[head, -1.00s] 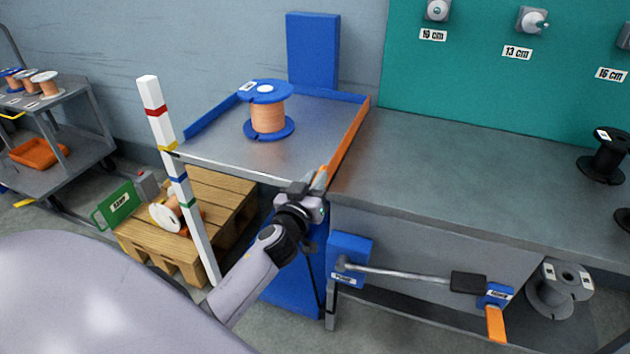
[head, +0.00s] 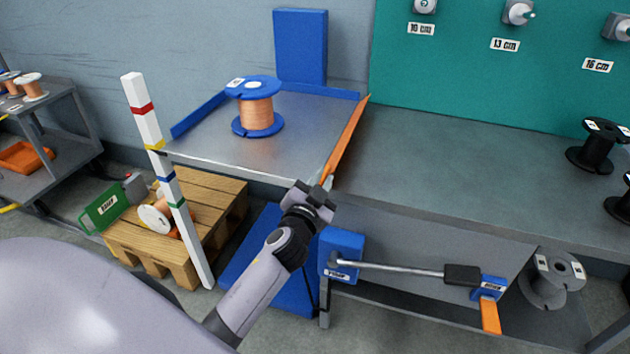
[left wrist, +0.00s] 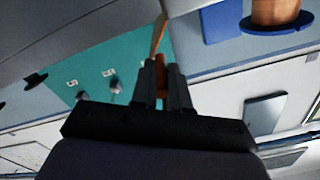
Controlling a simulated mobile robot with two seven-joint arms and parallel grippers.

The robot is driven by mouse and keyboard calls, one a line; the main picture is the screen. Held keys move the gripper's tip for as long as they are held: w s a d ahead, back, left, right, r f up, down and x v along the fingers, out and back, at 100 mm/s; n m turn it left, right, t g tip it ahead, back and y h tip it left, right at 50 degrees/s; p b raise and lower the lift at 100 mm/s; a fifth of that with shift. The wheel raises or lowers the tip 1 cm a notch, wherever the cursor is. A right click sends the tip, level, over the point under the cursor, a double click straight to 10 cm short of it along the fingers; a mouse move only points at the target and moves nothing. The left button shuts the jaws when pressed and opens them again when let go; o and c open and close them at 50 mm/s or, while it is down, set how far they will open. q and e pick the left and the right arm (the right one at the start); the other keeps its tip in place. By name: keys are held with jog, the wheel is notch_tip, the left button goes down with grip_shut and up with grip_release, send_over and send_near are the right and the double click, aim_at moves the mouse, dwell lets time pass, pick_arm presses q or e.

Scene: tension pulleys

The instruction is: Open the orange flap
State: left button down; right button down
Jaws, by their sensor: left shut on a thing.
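The orange flap (head: 349,136) is the right-hand side wall of the metal platform (head: 215,158), running from the back corner to the front edge. It leans somewhat outward to the right, over the grey worktop. My left gripper (head: 321,184) is at the flap's near end and shut on it. In the left wrist view the fingers (left wrist: 162,78) close around the thin orange edge (left wrist: 158,37). The fingers partly hide the flap's near end. My right gripper is not in view.
A blue spool with copper wire (head: 257,107) stands on the platform. The grey worktop (head: 440,165) right of the flap is clear nearby. A striped white post (head: 172,185) stands at the platform's left front. A blue-ended lever (head: 400,270) sits below the worktop.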

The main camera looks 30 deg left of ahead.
pick_arm(q)
jog(key=shift+w+d+f+m+b, duration=0.1)
jog(key=shift+d+f+m+b, duration=0.4)
jog(key=shift+m, duration=1)
jog(key=shift+w+d+f+m+b, duration=0.1)
jog(key=shift+d+f+m+b, duration=0.35)
jog(key=shift+m, duration=1.05)
jog(key=shift+w+d+f+m+b, duration=0.1)
jog(key=shift+d+f+m+b, duration=0.4)
jog(key=shift+m, duration=1)
jog(key=shift+a+f, duration=0.2)
jog(key=shift+a, duration=0.05)
jog(key=c, duration=1.1)
grip_release()
jog(key=shift+v, duration=3.6)
